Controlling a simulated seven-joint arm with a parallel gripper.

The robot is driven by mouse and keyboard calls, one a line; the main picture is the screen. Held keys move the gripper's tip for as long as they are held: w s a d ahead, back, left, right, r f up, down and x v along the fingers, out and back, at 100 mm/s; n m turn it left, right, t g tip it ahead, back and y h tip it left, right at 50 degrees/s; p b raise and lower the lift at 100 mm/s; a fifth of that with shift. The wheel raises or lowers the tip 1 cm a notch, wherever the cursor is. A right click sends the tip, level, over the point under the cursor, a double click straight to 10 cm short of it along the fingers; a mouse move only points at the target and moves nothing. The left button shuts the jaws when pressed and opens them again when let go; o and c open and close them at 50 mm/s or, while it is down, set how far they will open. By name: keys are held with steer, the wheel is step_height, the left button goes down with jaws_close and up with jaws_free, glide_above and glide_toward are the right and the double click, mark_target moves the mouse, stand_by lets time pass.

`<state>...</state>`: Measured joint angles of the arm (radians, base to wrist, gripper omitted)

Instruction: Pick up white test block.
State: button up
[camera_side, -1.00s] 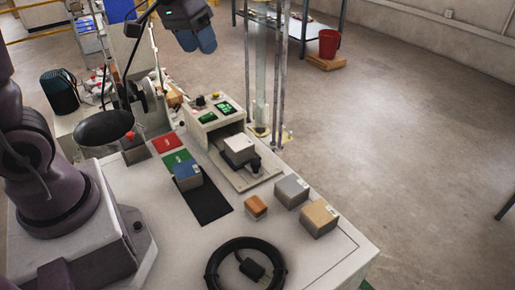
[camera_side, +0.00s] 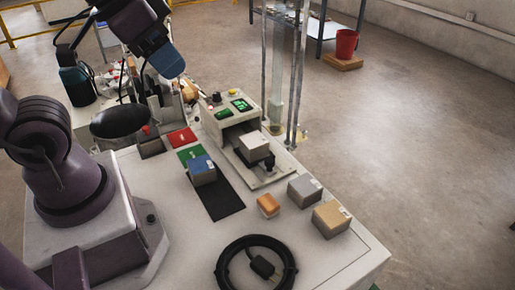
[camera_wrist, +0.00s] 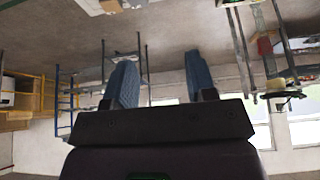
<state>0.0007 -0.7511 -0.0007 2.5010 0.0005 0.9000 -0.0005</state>
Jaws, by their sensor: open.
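The white test block (camera_side: 255,144) rests on the small platform of the grey testing machine (camera_side: 229,107). My gripper (camera_side: 168,64), with blue fingers, is up in the air to the left of and above the block, well apart from it. In the wrist view, the two fingers of my gripper (camera_wrist: 162,72) stand apart with nothing between them. The wrist view looks across the room, and the block does not show in it.
A blue-topped block (camera_side: 202,170) stands on a black strip beside green and red pads (camera_side: 181,137). An orange block (camera_side: 268,205), a grey block (camera_side: 305,190) and a tan block (camera_side: 331,218) sit to the right. A coiled black cable (camera_side: 256,266) lies in front. Metal posts (camera_side: 298,80) rise behind the machine.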

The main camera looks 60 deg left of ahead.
steer(key=shift+o, duration=0.2)
steer(key=o, duration=0.8)
steer(key=shift+c, duration=0.2)
steer(key=n+g+y, duration=0.1)
steer(key=n+g, duration=0.5)
steer(key=n, duration=1.2)
glide_toward(254, 139)
steer(key=f, duration=0.7)
steer(key=a+f, duration=0.1)
steer(key=f, duration=0.2)
steer(key=shift+s+f, duration=0.15)
steer(key=shift+f, duration=0.15)
